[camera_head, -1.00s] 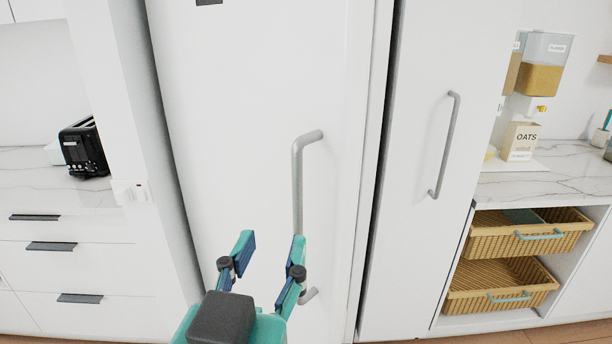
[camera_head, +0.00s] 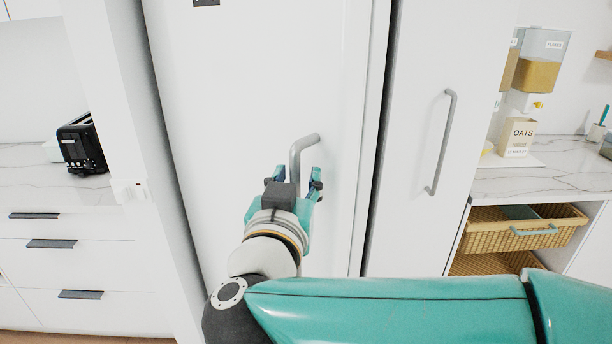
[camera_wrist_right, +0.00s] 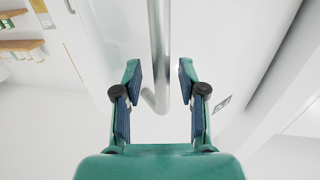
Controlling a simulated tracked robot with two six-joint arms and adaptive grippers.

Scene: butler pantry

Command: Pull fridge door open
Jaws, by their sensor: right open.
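The white fridge door (camera_head: 225,95) stands shut in the middle of the head view. Its grey bar handle (camera_head: 295,158) runs upright on the door; the lower part is hidden behind my right gripper and arm. My right gripper (camera_head: 297,174) is open, with its two fingers at either side of the handle. In the right wrist view, the handle (camera_wrist_right: 158,50) passes between and beyond the fingertips of the gripper (camera_wrist_right: 160,75). The fingers look apart from the bar. My left gripper is not in view.
A second white door with its own grey handle (camera_head: 441,142) is to the right. Wicker baskets (camera_head: 527,228) sit under a marble counter at the far right. A black toaster (camera_head: 82,146) and drawers are at the left. My right arm crosses the lower right.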

